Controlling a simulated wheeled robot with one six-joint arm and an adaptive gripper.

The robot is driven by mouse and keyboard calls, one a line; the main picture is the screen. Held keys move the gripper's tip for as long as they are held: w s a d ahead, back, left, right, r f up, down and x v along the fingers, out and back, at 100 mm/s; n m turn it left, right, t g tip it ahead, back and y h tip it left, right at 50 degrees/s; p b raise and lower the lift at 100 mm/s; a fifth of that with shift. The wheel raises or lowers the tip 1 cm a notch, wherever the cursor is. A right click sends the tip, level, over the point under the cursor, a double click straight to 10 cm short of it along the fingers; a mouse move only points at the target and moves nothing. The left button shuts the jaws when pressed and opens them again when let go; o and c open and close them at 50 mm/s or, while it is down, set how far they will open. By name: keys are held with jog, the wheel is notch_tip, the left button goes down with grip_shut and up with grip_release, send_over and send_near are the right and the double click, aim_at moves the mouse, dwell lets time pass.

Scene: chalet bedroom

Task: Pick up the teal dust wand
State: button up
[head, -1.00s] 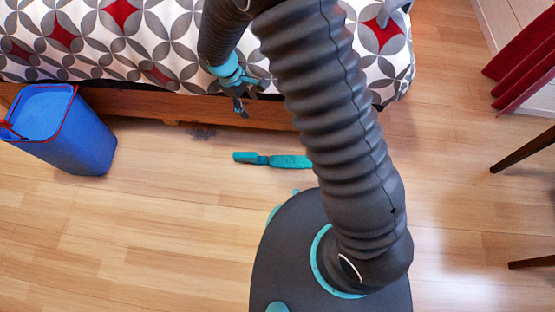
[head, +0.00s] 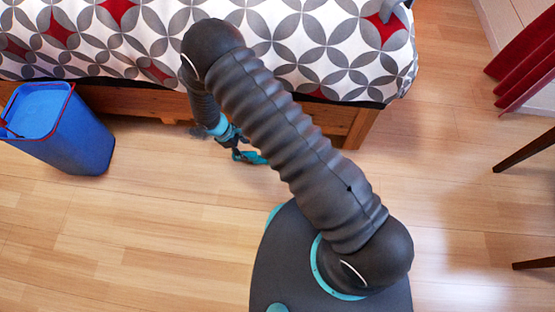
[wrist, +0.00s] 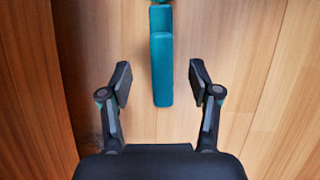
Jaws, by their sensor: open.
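The teal dust wand lies on the wooden floor beside the bed. In the wrist view its flat teal end (wrist: 161,70) reaches down between my open fingers, and its other end runs out of the top of the picture. My gripper (wrist: 160,84) is open and empty, with one finger on each side of the wand and a gap on both sides. In the head view my gripper (head: 236,150) is low over the wand (head: 254,158). My arm and gripper hide much of the wand there.
The bed (head: 110,98), with a wooden frame and patterned cover, stands just behind the wand. A blue bin (head: 70,140) stands at the left. Dark chair legs (head: 525,150) and a red cloth (head: 525,60) are at the right. The floor at front left is clear.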

aim_at(253, 157)
jog(key=shift+b+x, duration=0.35)
jog(key=shift+x, duration=3.3)
jog(key=shift+s, duration=0.1)
grip_shut()
